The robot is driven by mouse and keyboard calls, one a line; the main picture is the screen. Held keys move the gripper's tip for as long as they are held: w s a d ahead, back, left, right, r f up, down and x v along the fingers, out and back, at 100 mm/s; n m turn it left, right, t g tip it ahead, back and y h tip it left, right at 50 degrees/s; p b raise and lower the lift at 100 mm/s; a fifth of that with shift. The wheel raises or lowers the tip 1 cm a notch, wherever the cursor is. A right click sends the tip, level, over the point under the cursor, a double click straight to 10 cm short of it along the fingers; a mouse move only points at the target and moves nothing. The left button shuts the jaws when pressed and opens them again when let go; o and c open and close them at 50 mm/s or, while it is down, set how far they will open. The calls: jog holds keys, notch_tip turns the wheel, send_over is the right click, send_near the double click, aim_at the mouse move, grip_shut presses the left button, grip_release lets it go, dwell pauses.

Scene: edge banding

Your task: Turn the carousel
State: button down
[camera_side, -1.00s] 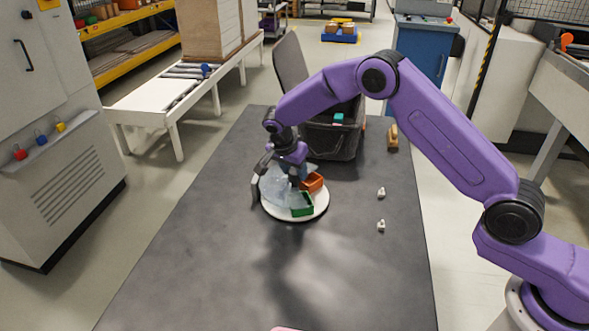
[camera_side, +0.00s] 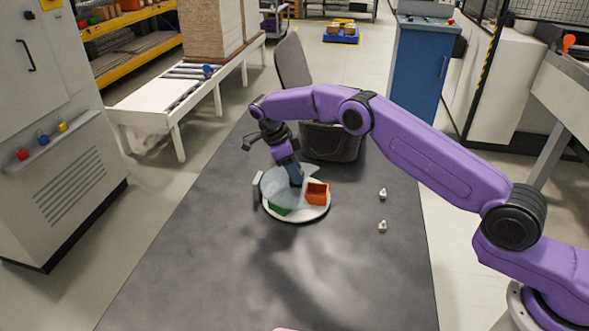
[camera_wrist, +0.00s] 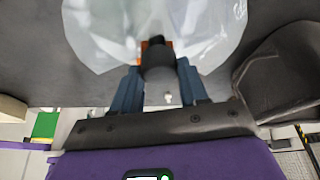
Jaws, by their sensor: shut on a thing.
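The carousel (camera_side: 310,213) is a white round plate on the dark table. It bears an orange bin (camera_side: 317,193) at its right and a green bin (camera_side: 279,209) at its front left. A translucent, crumpled sheet (camera_side: 270,188) covers its left and back and partly hides the green bin. My gripper (camera_side: 296,182) points down over the carousel's middle. In the wrist view, its blue fingers (camera_wrist: 158,88) are shut on a dark round knob (camera_wrist: 158,58). The sheet also fills the top of that view, with a bit of orange behind the knob.
A black open crate (camera_side: 330,142) stands close behind the carousel. Two small white pieces (camera_side: 382,194) lie to the right. A thin pale upright piece (camera_side: 257,187) stands at the carousel's left edge. The front of the table is mostly clear.

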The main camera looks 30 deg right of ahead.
jog(key=shift+w+m+g+y, duration=0.1)
jog(key=shift+m+g+y, duration=0.3)
jog(key=shift+m, duration=1.2)
jog(key=c, duration=0.6)
grip_release()
jog(key=shift+g, duration=0.3)
